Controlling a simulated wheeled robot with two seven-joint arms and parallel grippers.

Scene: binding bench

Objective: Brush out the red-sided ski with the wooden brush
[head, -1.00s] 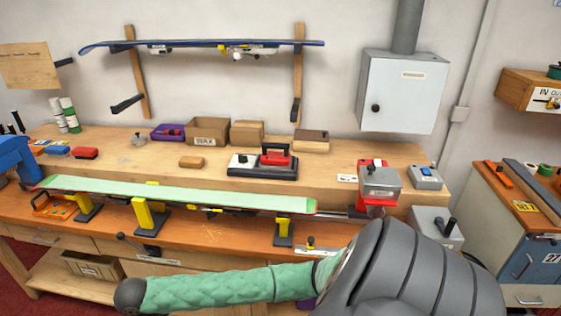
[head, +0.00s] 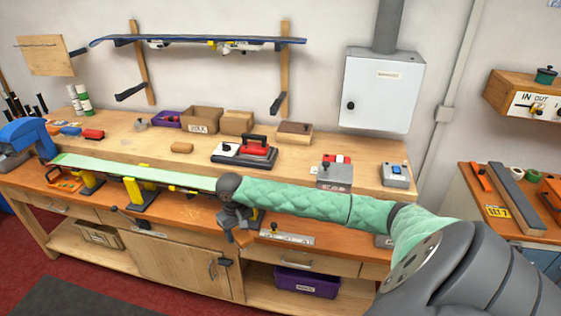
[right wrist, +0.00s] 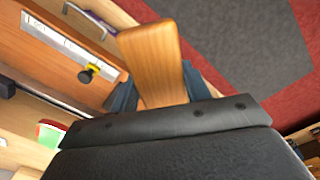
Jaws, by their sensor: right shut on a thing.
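The red-sided ski (head: 140,172) lies with its pale green face up on yellow-topped supports along the bench's front. Its right end is beside my right gripper in the head view. In the right wrist view, what looks like a ski end (right wrist: 48,134), green with a red and white side, shows at lower left. My right gripper (head: 229,237) is over the bench's front edge. In the right wrist view my right gripper (right wrist: 157,88) is shut on a smooth wooden piece, apparently the wooden brush (right wrist: 152,50). Its bristles are hidden. My left gripper is out of view.
A ruler-like metal plate (head: 286,237) lies on the bench front, right of my gripper. A blue-based ski (head: 200,41) hangs on the wall rack.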

